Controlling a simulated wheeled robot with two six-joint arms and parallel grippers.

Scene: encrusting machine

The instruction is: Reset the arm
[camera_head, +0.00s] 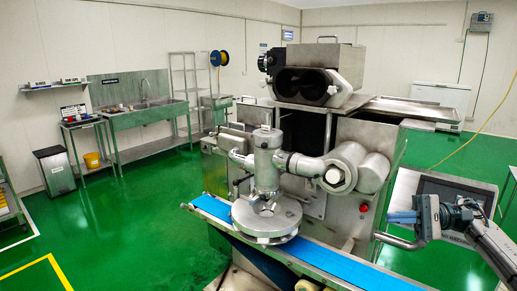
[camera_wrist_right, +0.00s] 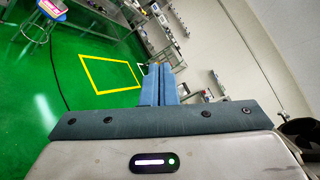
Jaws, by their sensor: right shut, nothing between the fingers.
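My right gripper (camera_head: 388,217) is at the right of the head view, its blue fingers pointing left. It is shut and empty, beside the machine's right side and in front of the dark panel. In the right wrist view its blue fingers (camera_wrist_right: 158,84) lie together with nothing between them, over green floor. The encrusting machine (camera_head: 310,150) stands in the middle of the head view. My left arm and gripper do not show.
A blue conveyor belt (camera_head: 335,262) runs along the machine's front, under a round metal disc (camera_head: 267,217). A dark panel (camera_head: 455,200) stands near my right arm. A sink bench (camera_head: 145,117) is at the back left. Green floor on the left is open.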

